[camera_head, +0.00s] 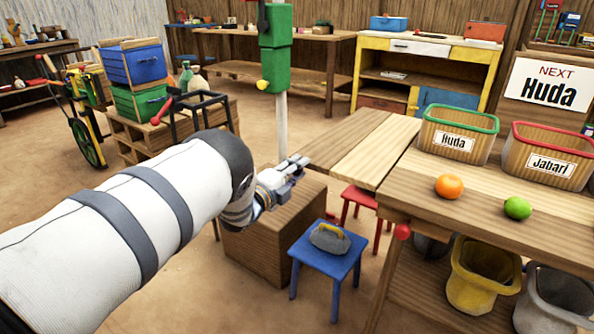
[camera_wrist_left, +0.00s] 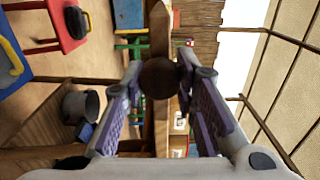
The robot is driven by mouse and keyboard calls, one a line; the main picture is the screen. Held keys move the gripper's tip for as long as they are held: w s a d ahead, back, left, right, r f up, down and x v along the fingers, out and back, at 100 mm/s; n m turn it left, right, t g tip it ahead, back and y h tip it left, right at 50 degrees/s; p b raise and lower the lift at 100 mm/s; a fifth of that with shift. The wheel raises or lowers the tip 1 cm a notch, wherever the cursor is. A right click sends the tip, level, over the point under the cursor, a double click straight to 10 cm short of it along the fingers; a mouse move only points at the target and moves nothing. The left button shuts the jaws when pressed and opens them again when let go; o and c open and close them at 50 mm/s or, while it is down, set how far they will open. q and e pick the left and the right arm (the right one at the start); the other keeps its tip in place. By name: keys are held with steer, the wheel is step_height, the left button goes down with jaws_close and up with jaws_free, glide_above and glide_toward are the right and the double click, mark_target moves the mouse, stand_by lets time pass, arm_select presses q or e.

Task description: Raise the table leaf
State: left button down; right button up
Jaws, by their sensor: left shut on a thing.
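The table leaf (camera_head: 365,145) is a wide plank panel at the left side of the wooden table (camera_head: 480,200). It stands out roughly level with the tabletop; I cannot tell if it is exactly flush. My left gripper (camera_head: 293,168) is at the leaf's outer left edge. In the left wrist view its fingers (camera_wrist_left: 160,85) are around a dark round knob (camera_wrist_left: 158,78), and the leaf (camera_wrist_left: 159,30) shows nearly edge-on behind it. The gripper is shut on this knob; the fingers hide part of it. My right gripper is not in view.
A wooden block (camera_head: 262,245) is under my left gripper. A red knob (camera_head: 402,231) is at the table's front corner. An orange (camera_head: 449,186) and a lime (camera_head: 517,208) lie on the table.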

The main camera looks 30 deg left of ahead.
arm_select(q)
steer(key=shift+w+r, duration=0.1)
steer(key=shift+r, duration=0.2)
steer(key=c, duration=1.3)
jaws_free()
steer(key=shift+f, duration=0.1)
steer(key=s, duration=1.2)
steer(key=shift+s+a, duration=0.1)
steer(key=shift+a, duration=0.15)
